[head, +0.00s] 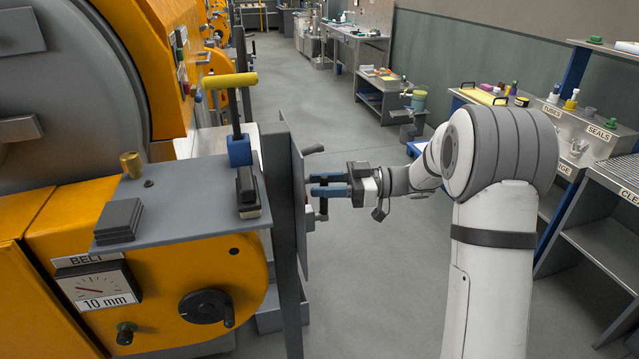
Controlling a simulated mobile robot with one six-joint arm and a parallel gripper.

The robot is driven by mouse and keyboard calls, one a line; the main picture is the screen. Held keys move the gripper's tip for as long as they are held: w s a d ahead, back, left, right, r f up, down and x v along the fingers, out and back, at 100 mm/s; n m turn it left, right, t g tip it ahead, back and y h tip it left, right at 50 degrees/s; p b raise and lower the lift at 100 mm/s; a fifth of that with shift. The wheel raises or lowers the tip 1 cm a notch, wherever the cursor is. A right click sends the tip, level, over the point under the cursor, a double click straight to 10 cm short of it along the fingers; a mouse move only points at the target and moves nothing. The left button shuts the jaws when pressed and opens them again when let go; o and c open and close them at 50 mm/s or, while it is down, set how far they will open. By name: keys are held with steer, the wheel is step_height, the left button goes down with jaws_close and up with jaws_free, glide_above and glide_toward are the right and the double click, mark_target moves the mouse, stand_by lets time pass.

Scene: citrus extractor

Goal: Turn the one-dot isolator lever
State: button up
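A grey upright panel (299,205) is seen almost edge-on at the side of the orange machine. Dark handles stick out from its right face; one (313,150) is above my gripper, and a dark part (321,209) shows just below the fingers. I cannot make out any dots, so I cannot tell which is the one-dot isolator lever. My gripper (316,185) points left at the panel, its two blue fingers one above the other, with the tips close to the face. Whether they touch or hold a handle is too small to tell.
A yellow-handled lever (230,81) stands on the machine's grey top. A black handwheel (206,307) and a belt gauge (98,289) are on its front.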

steer(key=shift+c, duration=0.4)
jaws_close()
steer(key=shift+a, duration=0.4)
steer(key=shift+d+f, duration=0.1)
steer(key=shift+w, duration=0.1)
